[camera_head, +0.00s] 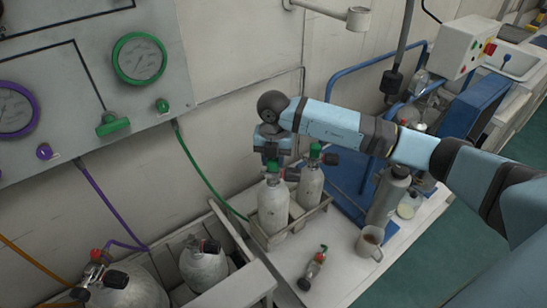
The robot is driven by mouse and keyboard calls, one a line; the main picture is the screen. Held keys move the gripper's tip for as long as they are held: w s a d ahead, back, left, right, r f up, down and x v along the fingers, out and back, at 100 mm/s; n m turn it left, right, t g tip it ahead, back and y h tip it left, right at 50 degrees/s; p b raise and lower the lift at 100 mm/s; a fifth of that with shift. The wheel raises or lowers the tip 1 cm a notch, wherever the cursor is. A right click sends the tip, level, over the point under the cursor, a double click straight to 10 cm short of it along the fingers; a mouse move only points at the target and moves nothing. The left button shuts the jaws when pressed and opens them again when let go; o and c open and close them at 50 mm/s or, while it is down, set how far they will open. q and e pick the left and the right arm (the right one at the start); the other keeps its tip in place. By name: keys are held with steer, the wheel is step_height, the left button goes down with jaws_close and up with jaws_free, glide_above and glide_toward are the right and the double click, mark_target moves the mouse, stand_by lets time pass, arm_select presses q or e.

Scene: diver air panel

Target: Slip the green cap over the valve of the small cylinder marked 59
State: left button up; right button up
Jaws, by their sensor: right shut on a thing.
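My right gripper (272,158) points down over the front small grey cylinder (273,204) in the wooden rack. It is shut on a green cap (272,168), which sits at the top of that cylinder, by its black valve knob. I cannot tell whether the cap is fully over the valve or just above it. A second small cylinder (310,187) stands upright behind to the right, with a green piece (315,150) on top and a black knob. The number 59 is not readable on either. My left gripper is not in view.
A wooden rack (260,235) holds both cylinders on the bench. Larger tanks (203,266) stand in a crate at lower left. A gauge panel (90,100) is left; a green hose (205,180) hangs behind.

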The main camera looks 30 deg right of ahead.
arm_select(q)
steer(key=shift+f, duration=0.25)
arm_select(e)
steer(key=shift+f, duration=0.35)
steer(key=o, duration=1)
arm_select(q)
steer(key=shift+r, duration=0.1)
arm_select(e)
step_height(320, 180, up, 3)
steer(key=shift+w+f, duration=0.1)
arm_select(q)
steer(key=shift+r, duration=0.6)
arm_select(e)
step_height(320, 180, up, 11)
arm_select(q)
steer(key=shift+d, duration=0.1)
